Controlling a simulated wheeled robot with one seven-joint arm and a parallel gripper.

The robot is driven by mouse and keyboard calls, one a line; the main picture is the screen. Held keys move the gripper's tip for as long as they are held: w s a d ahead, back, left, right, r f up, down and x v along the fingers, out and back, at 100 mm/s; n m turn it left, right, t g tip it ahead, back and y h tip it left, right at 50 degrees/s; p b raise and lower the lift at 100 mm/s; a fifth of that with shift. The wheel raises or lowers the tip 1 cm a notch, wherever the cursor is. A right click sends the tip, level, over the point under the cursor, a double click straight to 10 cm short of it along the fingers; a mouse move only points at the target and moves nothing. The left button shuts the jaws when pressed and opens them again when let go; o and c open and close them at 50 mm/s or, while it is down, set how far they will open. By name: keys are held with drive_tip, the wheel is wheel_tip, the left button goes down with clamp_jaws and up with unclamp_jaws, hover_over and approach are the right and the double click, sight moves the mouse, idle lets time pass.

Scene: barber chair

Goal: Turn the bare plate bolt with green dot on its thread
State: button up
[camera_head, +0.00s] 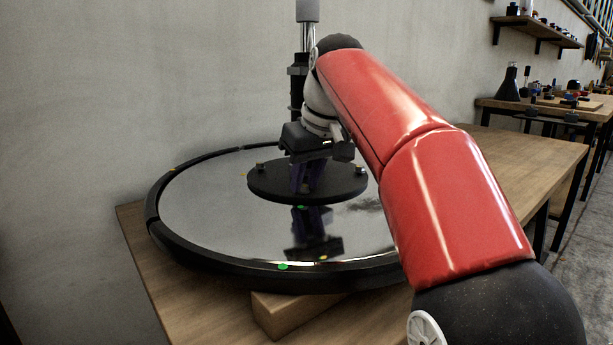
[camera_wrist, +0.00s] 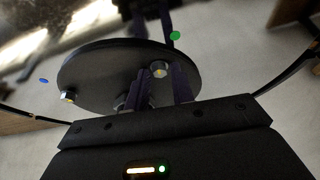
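A round black plate (camera_head: 262,189) lies on the middle of a shiny disc (camera_head: 205,205) and also shows in the wrist view (camera_wrist: 100,65). A green dot (camera_head: 300,207) is at its front edge. My gripper (camera_head: 303,188) points down at the plate's front part. In the wrist view its two dark fingers (camera_wrist: 160,75) are apart, with a bolt head (camera_wrist: 159,70) between the tips; I cannot tell whether they touch it. Another bolt (camera_wrist: 68,96) stands clear to the left, and one more (camera_wrist: 120,102) is partly hidden by the left finger. No thread is clearly visible.
The disc has a raised black rim (camera_head: 190,255) with another green dot (camera_head: 283,267) and sits on a wooden block (camera_head: 290,312) on a wooden table (camera_head: 150,270). A wall is close behind. A second bench (camera_head: 560,110) with small items stands at the right.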

clamp_jaws()
drive_tip(key=shift+r+m+p, duration=0.1)
drive_tip(key=shift+m+p, duration=0.2)
drive_tip(key=shift+m, duration=0.1)
drive_tip(key=m+p, duration=0.1)
drive_tip(key=m+h+p, duration=0.1)
drive_tip(key=shift+s+a+r+m+t, duration=0.1)
drive_tip(key=shift+a+m+t, duration=0.05)
drive_tip(key=shift+m+t, duration=0.25)
drive_tip(key=m+h+p, duration=0.1)
drive_tip(key=m+p, duration=0.1)
drive_tip(key=m, duration=0.1)
drive_tip(key=shift+a+m+h+p, duration=0.2)
drive_tip(key=shift+m+h+p, duration=0.1)
drive_tip(key=shift+h, duration=0.1)
drive_tip(key=m+p, duration=0.1)
drive_tip(key=m, duration=0.1)
drive_tip(key=m+h+p, duration=0.1)
drive_tip(key=m+p, duration=0.1)
drive_tip(key=m+g+h+p, duration=0.1)
drive_tip(key=m, duration=0.1)
drive_tip(key=shift+w+a, duration=0.2)
drive_tip(key=shift+a, duration=0.05)
drive_tip(key=shift+w+a+m+g+h+p, duration=0.1)
drive_tip(key=shift+m+g+h+p, duration=0.45)
drive_tip(key=shift+m+p, duration=1.1)
drive_tip(key=shift+m+b, duration=0.3)
drive_tip(key=shift+m, duration=0.25)
